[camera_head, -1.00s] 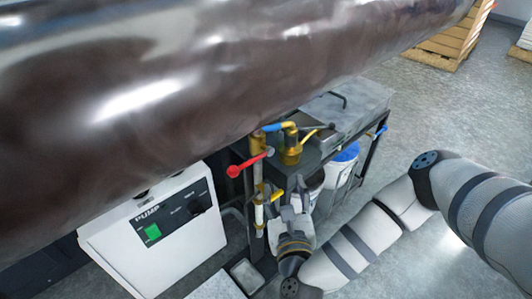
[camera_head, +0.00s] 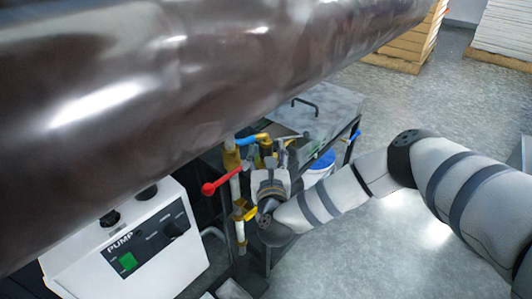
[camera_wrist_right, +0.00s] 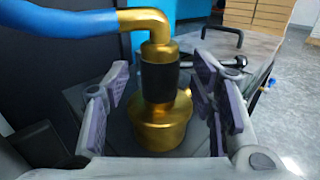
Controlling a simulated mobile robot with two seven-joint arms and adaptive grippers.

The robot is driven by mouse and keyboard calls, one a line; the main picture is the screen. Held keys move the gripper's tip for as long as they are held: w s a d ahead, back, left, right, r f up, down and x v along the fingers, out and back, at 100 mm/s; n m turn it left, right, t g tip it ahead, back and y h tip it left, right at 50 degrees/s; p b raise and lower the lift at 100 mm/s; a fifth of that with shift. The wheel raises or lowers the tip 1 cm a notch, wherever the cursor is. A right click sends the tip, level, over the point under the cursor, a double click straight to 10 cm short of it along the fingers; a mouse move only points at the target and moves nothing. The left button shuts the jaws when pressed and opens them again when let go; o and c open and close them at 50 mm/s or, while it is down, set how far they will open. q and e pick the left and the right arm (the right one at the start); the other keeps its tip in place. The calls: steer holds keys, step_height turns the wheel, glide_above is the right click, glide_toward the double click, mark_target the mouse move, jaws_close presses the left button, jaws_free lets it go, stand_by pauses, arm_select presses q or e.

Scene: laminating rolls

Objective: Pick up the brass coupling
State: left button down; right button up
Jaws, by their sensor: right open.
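The brass coupling (camera_wrist_right: 160,128) stands upright in the middle of the right wrist view, with a black band around its neck and a brass elbow on top. A blue hose (camera_wrist_right: 65,22) runs from the elbow to the left. My right gripper (camera_wrist_right: 162,82) is open, with one finger on each side of the coupling and gaps visible between. In the head view the right gripper (camera_head: 279,152) is at the coupling (camera_head: 266,147) and partly hides it. My left gripper is not in view.
A large dark roll (camera_head: 190,90) spans above the work area. A red-handled valve (camera_head: 222,181) stands left of the gripper, near the white pump box (camera_head: 140,245). Open floor is at the right.

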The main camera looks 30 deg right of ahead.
jaws_close()
steer(key=shift+r, duration=0.15)
